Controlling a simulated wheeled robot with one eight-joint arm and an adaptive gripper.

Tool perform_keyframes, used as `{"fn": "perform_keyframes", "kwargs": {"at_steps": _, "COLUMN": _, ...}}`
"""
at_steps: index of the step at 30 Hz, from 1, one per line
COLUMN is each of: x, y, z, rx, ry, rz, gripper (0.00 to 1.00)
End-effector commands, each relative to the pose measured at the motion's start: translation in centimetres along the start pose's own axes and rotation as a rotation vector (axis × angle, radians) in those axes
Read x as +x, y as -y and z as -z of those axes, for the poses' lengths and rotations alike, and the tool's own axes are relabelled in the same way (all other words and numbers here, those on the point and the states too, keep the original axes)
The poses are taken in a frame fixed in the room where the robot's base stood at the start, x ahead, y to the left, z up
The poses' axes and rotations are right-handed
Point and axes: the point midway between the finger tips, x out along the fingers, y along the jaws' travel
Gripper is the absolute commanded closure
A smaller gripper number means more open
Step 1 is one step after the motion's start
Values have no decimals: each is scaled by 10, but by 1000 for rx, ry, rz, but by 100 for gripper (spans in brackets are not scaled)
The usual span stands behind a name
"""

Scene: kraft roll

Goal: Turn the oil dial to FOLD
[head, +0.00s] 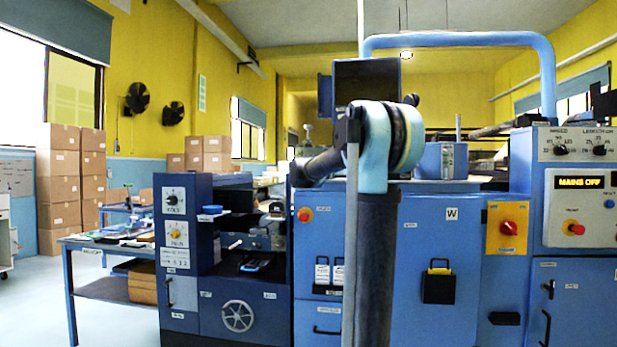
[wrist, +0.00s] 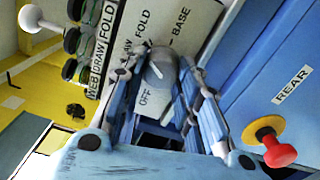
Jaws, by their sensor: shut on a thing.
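The oil dial shows in the wrist view as a grey round knob (wrist: 160,74) on a pale plate (wrist: 193,18) lettered OFF, FOLD and BASE. The fingers of my gripper (wrist: 161,62) are on either side of the knob and closed on it. A short pale mark shows on the knob face, but I cannot tell for certain which word it points to. OFF reads on the near side of the knob, FOLD beyond it and BASE to the upper right. In the head view I cannot make out my gripper or this dial; my arm stands in front of the machine.
In the wrist view, a strip lettered WEB, DRAW, FOLD (wrist: 102,50) with dark round parts stands left of the plate. A red knob on a yellow base (wrist: 279,152) sits lower right, near a REAR label (wrist: 292,84). The head view shows a blue bench (head: 70,285) at left.

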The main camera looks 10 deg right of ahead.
Motion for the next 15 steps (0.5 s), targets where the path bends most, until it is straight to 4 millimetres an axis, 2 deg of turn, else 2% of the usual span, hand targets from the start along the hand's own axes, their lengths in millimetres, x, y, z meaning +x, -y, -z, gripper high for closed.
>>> {"fn": "perform_keyframes", "kwargs": {"at_steps": 6, "x": 0, "y": 0, "z": 2, "rx": 106, "ry": -4, "rz": 0, "gripper": 94}}
{"fn": "perform_keyframes", "kwargs": {"at_steps": 15, "x": 0, "y": 0, "z": 2, "rx": 166, "ry": -3, "rz": 0, "gripper": 94}}
